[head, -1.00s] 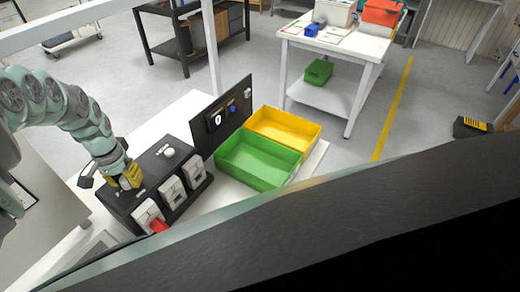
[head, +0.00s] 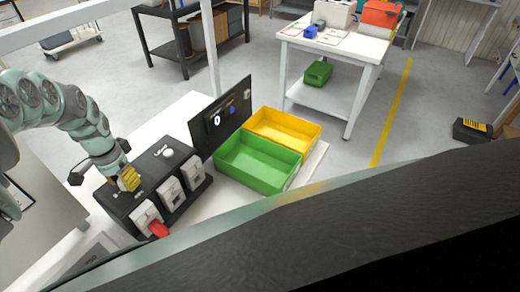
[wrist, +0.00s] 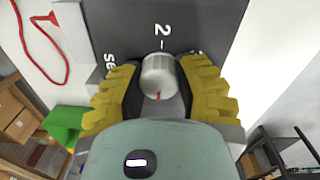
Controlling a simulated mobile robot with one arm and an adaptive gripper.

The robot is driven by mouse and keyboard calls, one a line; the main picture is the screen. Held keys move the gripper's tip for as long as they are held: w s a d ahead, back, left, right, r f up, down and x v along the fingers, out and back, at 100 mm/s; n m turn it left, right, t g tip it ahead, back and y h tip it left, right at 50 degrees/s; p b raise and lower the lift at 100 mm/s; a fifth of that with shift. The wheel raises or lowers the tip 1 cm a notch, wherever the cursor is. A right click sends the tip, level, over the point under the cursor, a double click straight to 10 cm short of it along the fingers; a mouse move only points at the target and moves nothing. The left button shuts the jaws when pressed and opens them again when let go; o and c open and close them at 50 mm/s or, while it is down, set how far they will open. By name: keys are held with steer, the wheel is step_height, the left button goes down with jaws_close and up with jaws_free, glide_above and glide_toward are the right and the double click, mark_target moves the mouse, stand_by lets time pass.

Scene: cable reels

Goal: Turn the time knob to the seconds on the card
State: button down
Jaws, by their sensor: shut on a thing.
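The time knob (wrist: 160,75) is a silver-grey cylinder on a dark panel in the wrist view. A red mark on it points toward the bottom of the picture. A printed "2" with a tick stands above it, and part of the lettering "se" shows to its left. My gripper (wrist: 160,82) has its yellow ridged fingers on both sides of the knob, shut on it. In the head view my gripper (head: 127,180) is over the left end of the black control box (head: 150,177), hiding the knob. I cannot make out a seconds card.
A white button (head: 168,153) and several white switch modules (head: 171,193) are on the box, with a red part (head: 158,230) at the front. An upright dark panel (head: 228,117) shows a "0". Green (head: 258,177) and yellow (head: 303,145) bins stand to the right.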

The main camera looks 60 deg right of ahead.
steer(key=c, duration=0.6)
jaws_free()
steer(key=r, duration=0.6)
steer(key=shift+w+a+r, duration=0.1)
steer(key=shift+w+r, duration=0.05)
steer(key=shift+w, duration=0.1)
steer(key=shift+s+r, duration=0.1)
steer(key=shift+r, duration=0.5)
